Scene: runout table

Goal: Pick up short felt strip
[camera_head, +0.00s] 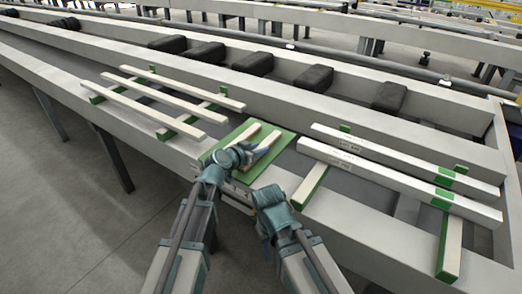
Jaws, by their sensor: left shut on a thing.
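Two short cream strips lie over a green mat (282,142) at the middle of the table. One short felt strip (268,138) is on the right, and the other short strip (243,133) is on its left. My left gripper (254,154) is at the near end of these strips, low over the mat. It is shut, seemingly on the right-hand short felt strip; its fingers hide the near ends of both strips. My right gripper (268,195) is near the table's front edge, apart from the strips. Its fingers are too unclear to read.
Several longer cream strips (152,102) rest across green-tipped supports on the left. Two long white strips (400,172) rest on similar supports on the right. Dark blocks (311,77) sit in a row behind. The table's front rail (340,215) runs close by my arms.

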